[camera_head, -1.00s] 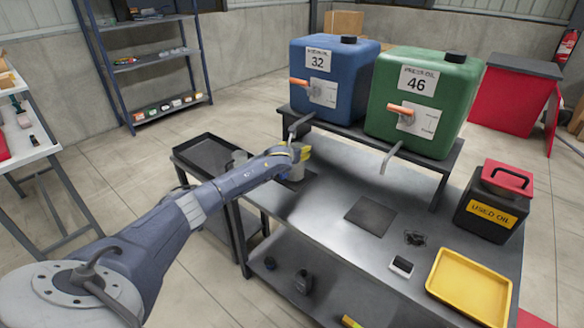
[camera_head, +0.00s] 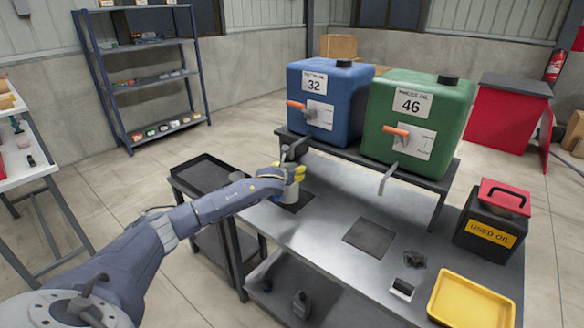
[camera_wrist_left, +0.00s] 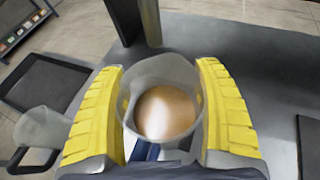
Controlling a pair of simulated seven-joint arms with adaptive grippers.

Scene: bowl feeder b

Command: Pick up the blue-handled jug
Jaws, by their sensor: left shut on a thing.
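My left gripper (camera_wrist_left: 161,105), with ribbed yellow fingers, is shut on a clear jug (camera_wrist_left: 168,72), one finger on each side. Amber liquid shows inside the jug, and a piece of its blue handle (camera_wrist_left: 146,151) shows at the gripper side. In the head view the jug (camera_head: 291,191) is at the left end of the metal bench, over or on a dark square pad (camera_head: 297,205), near the blue tank's spout. I cannot tell whether its base touches the pad. My left gripper also shows in the head view (camera_head: 293,172). My right gripper is out of view.
Another clear jug with a black handle (camera_wrist_left: 42,130) stands left of the held jug. A black tray (camera_head: 203,172) is beside the bench. A blue tank (camera_head: 337,97) and green tank (camera_head: 423,120) stand behind, with a used-oil can (camera_head: 491,219) and yellow tray (camera_head: 470,300) to the right.

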